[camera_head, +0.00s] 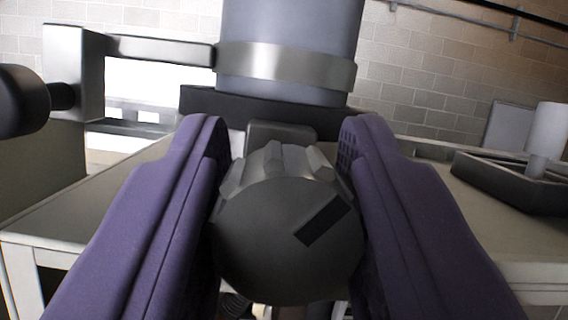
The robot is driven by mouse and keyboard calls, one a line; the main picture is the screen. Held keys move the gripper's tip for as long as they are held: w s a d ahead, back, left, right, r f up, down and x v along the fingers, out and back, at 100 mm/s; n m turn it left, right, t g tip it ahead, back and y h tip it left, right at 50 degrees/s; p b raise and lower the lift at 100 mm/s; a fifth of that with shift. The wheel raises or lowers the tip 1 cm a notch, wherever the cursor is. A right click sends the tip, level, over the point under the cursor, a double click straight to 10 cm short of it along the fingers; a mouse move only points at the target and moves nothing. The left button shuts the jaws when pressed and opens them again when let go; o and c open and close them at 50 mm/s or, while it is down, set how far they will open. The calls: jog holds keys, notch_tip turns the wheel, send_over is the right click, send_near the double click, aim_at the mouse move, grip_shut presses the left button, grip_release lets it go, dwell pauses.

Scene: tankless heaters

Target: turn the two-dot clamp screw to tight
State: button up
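A dark grey ribbed screw knob (290,240) with a black slot mark on its round face is in the middle of the camera view. The mark slants up to the right. My gripper (288,150) has its two purple fingers on either side of the knob, which fills the gap between them; it looks shut on the knob. No dots show on this knob, so I cannot tell its marking. Behind it, a metal band (285,68) goes around a grey-blue upright cylinder (290,25).
A second dark knob (22,100) sticks out at the left on a metal bracket (75,75). A light table (490,220) lies behind. A dark tray (510,180) with a pale cylinder (547,130) stands at the right. A brick wall is at the back.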

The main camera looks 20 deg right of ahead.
jog(key=c, duration=0.5)
jog(key=shift+m, duration=0.3)
jog(key=m+h+b, duration=0.2)
jog(key=m, duration=0.1)
jog(key=shift+f+m+g+b, duration=0.15)
jog(key=shift+m+g+b, duration=0.15)
jog(key=shift+g, duration=0.1)
jog(key=shift+m+g+h+b, duration=0.8)
jog(key=shift+m+h, duration=0.3)
jog(key=shift+m, duration=1.1)
jog(key=o, duration=1)
